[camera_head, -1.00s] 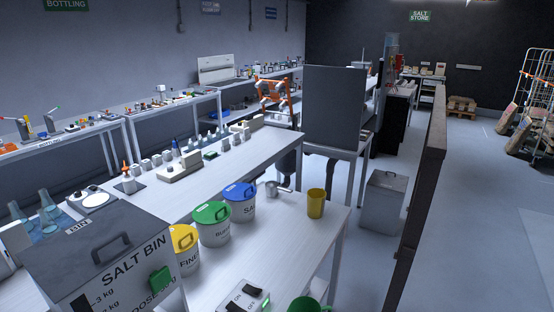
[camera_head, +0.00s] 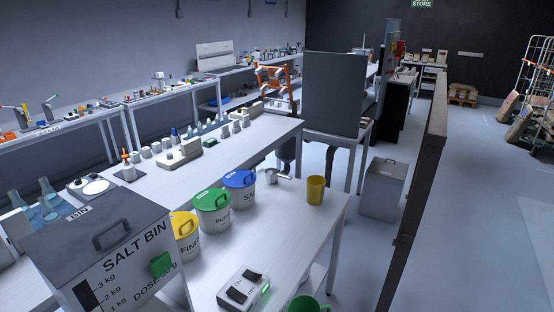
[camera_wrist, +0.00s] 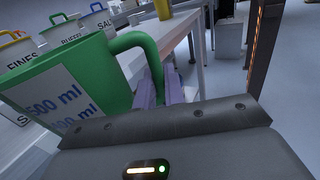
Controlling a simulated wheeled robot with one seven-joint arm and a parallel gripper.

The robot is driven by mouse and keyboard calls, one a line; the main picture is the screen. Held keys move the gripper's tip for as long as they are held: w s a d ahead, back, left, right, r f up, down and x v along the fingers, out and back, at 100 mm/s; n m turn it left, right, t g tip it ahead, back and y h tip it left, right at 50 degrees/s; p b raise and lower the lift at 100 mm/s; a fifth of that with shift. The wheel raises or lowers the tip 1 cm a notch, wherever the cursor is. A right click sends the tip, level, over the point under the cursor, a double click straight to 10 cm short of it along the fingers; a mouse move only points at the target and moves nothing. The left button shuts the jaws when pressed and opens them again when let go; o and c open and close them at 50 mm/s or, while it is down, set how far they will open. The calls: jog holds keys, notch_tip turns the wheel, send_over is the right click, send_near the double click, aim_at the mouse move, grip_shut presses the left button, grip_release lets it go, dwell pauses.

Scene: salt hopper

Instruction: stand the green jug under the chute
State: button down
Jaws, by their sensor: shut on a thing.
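The green jug (camera_head: 307,304) shows only in part at the bottom edge of the head view, by the front edge of the near bench. In the wrist view the jug (camera_wrist: 85,75) is large, with a white scale panel marked "500 ml". My gripper (camera_wrist: 162,90) is shut on the jug's curved handle. The grey salt bin (camera_head: 98,238) stands at the lower left of the head view, with a green part (camera_head: 160,264) on its right face. I cannot make out the chute in these frames.
The near bench (camera_head: 292,230) holds a switch box (camera_head: 243,289), yellow-, green- and blue-lidded tubs (camera_head: 212,212), a metal pan (camera_head: 272,175) and a yellow cup (camera_head: 316,190). A dark upright panel (camera_head: 420,175) stands right of it. Bare bench lies between tubs and cup.

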aim_at(329, 311)
jog(key=w+r, duration=0.2)
jog(key=r, duration=0.1)
jog(key=shift+w+d+r, duration=0.1)
jog(key=shift+w+r, duration=0.1)
jog(key=shift+w, duration=0.05)
jog(key=s+f, duration=0.4)
jog(key=f, duration=0.1)
jog(key=shift+s+f, duration=0.2)
jog(key=shift+f, duration=0.05)
